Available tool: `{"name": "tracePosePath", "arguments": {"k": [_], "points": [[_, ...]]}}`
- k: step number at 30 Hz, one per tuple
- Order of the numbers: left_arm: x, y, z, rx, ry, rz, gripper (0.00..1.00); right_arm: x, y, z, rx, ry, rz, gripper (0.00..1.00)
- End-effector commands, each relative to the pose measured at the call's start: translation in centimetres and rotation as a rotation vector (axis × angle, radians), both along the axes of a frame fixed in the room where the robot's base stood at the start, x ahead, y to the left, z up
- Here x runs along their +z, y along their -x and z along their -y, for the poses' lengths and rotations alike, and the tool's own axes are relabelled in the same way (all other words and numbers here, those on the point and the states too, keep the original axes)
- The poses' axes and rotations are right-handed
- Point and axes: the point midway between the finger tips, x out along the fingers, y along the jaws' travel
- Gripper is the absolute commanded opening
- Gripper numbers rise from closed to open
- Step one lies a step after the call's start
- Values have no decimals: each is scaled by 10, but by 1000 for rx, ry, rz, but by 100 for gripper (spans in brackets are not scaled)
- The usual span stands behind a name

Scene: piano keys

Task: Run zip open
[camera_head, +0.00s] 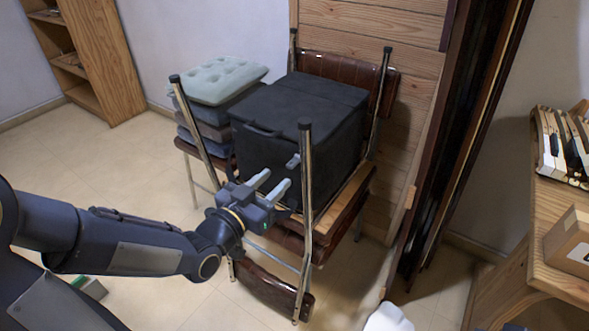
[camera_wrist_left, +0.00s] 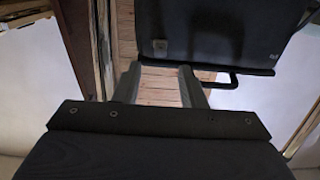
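A black box-shaped bag (camera_head: 300,115) rests on an upturned chair in the middle of the head view. Its dark side also shows at the top of the left wrist view (camera_wrist_left: 205,35). The zip line itself is not clear. My left gripper (camera_head: 269,184) is open and empty, just in front of the bag's lower near side. Its fingers (camera_wrist_left: 160,82) are apart in the wrist view. My right gripper is not in view.
The upturned chair's metal leg (camera_head: 306,220) stands upright close to my left gripper. Cushions (camera_head: 222,80) are stacked at left. A wooden shelf with piano keys (camera_head: 560,145) and a cardboard box (camera_head: 570,243) is at right.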

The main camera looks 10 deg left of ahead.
Motion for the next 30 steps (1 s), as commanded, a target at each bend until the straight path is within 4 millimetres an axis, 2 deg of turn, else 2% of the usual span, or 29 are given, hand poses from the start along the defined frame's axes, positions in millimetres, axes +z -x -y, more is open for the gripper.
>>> {"name": "tracePosePath", "arguments": {"k": [6, 10, 15, 22, 30], "points": [[0, -34, 14, -3, 3, -1, 37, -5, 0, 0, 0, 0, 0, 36], [0, -50, 19, -1, 2, -1, 37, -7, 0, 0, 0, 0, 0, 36], [0, -59, 22, 1, 1, -3, 37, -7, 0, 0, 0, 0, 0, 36], [1, -59, 22, 1, 1, -3, 37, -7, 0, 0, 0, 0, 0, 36], [1, -59, 22, 1, 0, -2, 3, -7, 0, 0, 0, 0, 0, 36]]}}
